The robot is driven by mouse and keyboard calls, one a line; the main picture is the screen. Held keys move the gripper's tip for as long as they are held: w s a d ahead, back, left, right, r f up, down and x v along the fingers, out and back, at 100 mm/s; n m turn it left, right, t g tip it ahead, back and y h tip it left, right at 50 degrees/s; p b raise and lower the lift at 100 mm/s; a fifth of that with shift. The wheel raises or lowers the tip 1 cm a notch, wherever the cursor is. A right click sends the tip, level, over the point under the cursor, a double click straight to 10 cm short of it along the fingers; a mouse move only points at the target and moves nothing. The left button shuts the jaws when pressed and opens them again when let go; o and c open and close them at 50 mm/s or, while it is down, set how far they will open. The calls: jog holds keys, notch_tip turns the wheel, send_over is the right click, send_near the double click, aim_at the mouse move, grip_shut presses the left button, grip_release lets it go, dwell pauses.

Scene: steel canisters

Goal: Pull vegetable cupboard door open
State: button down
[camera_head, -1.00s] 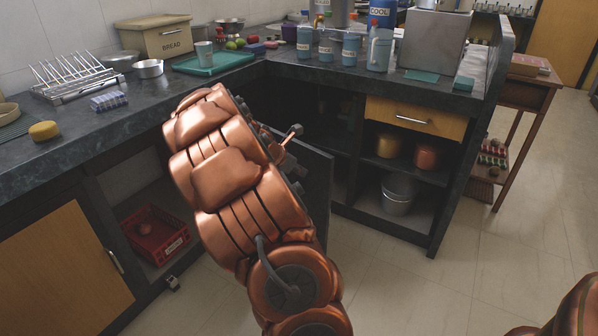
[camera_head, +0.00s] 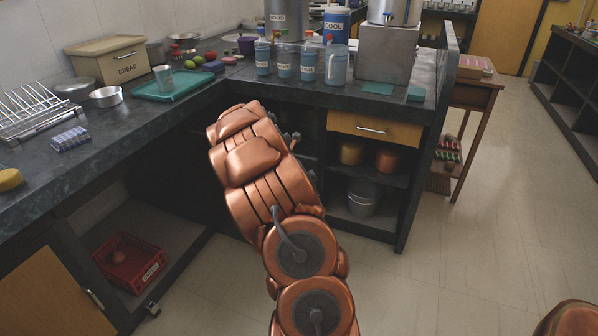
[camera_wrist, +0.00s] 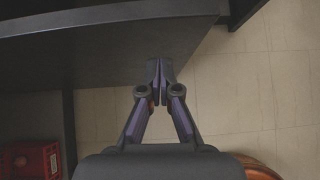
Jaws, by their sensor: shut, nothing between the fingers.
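The red crate (camera_head: 130,260), with a round reddish item and a label, sits in an open compartment under the left counter. It also shows at the lower left of the wrist view (camera_wrist: 32,160).
A wooden door (camera_head: 50,295) with a metal handle is at the lower left. A wooden drawer (camera_head: 375,129) sits above open shelves with pots (camera_head: 362,197). The counter (camera_head: 110,150) carries a bread box and bottles. The tiled floor (camera_head: 460,250) at right is clear.

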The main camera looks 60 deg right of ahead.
dwell(0.3)
jog(key=s+a+f+p+v, duration=0.1)
jog(key=a+f+v, duration=0.1)
jog(key=v, duration=1)
jog(key=shift+a+r+p, duration=0.2)
jog(key=shift+a+p, duration=0.05)
jog(key=shift+p, duration=0.15)
jog(key=shift+s, duration=0.1)
